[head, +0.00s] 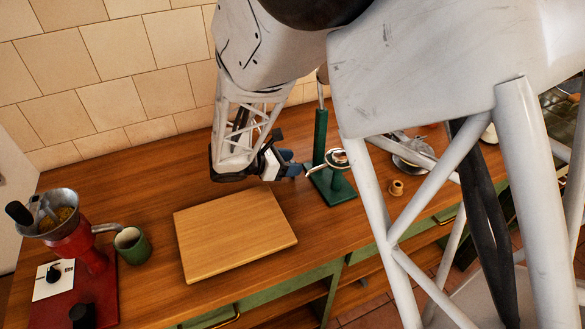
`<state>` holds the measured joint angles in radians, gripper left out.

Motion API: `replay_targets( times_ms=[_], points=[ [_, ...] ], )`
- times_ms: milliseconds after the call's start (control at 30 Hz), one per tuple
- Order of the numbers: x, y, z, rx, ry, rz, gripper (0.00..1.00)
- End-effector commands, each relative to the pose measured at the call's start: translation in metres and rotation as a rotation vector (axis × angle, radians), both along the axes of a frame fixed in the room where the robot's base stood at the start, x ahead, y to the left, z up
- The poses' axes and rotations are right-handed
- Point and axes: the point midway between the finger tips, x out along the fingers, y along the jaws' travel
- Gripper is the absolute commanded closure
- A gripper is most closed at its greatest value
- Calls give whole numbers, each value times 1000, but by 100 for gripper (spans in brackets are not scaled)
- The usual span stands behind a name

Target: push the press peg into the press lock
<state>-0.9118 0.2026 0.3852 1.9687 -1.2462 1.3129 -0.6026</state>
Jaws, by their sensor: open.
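A green stand (320,138) with an upright post and a square base (334,190) stands near the middle of the wooden counter. A metal ring or cup (339,157) shows at its right side. I take this stand to be the press, but I cannot make out its peg or lock for certain. My gripper (292,166) is just left of the post, open, with its dark fingers pointing right toward it. I cannot tell whether the fingers touch anything. My own arm covers the upper right and hides part of the counter behind the stand.
A wooden board (235,233) lies in front of my gripper. A red grinder (88,245) and a green mug (132,246) stand at the left. A small brown spool-like piece (397,188) and a metal dish (412,163) are to the right. A tiled wall (125,50) is behind.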

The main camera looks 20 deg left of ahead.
Motion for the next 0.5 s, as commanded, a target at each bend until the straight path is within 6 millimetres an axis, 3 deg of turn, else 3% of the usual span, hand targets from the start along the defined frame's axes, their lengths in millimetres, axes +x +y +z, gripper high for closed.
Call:
replay_targets(
  times_ms=[333,500],
  points=[
    [0,0,0,0,0,0,47],
    [0,0,0,0,0,0,71]
  ],
)
